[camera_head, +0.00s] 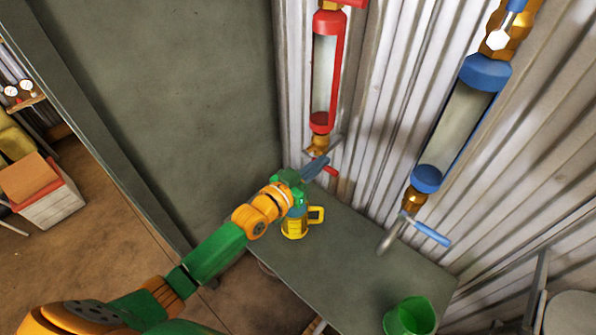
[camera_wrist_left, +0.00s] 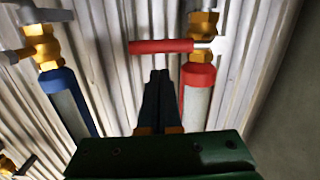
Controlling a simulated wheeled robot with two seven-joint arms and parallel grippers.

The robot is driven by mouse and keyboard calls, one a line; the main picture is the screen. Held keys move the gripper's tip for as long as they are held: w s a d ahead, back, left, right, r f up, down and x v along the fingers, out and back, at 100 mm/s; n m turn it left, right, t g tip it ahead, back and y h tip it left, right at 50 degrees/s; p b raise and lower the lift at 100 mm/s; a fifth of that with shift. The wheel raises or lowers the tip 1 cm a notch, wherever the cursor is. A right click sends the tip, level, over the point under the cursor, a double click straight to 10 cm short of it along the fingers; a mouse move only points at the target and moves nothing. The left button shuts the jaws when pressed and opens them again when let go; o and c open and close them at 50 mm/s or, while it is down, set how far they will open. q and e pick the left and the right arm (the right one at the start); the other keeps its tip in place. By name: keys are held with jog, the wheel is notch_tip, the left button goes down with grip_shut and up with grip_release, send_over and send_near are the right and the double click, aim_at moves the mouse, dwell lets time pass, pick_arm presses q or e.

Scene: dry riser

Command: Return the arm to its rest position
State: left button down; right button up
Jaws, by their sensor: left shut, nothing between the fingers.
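My left arm (camera_head: 215,250), green and orange, reaches from the lower left across to the corrugated wall. Its gripper (camera_head: 316,167) is shut and empty, fingers pointing at the valve below the red-framed sight tube (camera_head: 324,75). In the left wrist view the closed fingers (camera_wrist_left: 158,78) stand just below the red valve handle (camera_wrist_left: 160,46) in the picture; I cannot tell whether they touch it. The red tube (camera_wrist_left: 197,95) is right beside them. In the head view the gripper partly hides the red handle (camera_head: 331,171). My right gripper is not in view.
A grey table (camera_head: 335,265) lies below the gripper, with a yellow mug (camera_head: 294,229) under my wrist and a green cup (camera_head: 410,317) at its right. A blue-capped tube (camera_head: 455,125) with a blue handle (camera_head: 433,235) is at right. A grey panel (camera_head: 165,95) stands left.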

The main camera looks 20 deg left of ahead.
pick_arm(q)
jog(key=r+v, duration=0.2)
jog(key=v, duration=0.8)
jog(key=s+a+f+n+g+y, duration=0.1)
jog(key=s+a+f+g+y, duration=0.15)
jog(key=f, duration=0.55)
jog(key=s+a+f+g+y, duration=0.15)
jog(key=s+f, duration=0.25)
jog(key=f, duration=0.5)
jog(key=s+a+f+n+g+y, duration=0.1)
jog(key=s+a+f+g, duration=0.2)
jog(key=f, duration=0.5)
jog(key=s+d+f+g, duration=0.1)
jog(key=s+f, duration=0.3)
jog(key=s, duration=0.4)
jog(key=s+d+f+g+y, duration=0.1)
jog(key=s+f+g, duration=0.3)
jog(key=s, duration=0.5)
jog(key=s+d+f+g+p, duration=0.1)
jog(key=s+f+g, duration=0.2)
jog(key=s+f, duration=0.3)
jog(key=shift+s+f+y, duration=0.25)
jog(key=shift+s+y, duration=0.05)
jog(key=shift+s, duration=0.9)
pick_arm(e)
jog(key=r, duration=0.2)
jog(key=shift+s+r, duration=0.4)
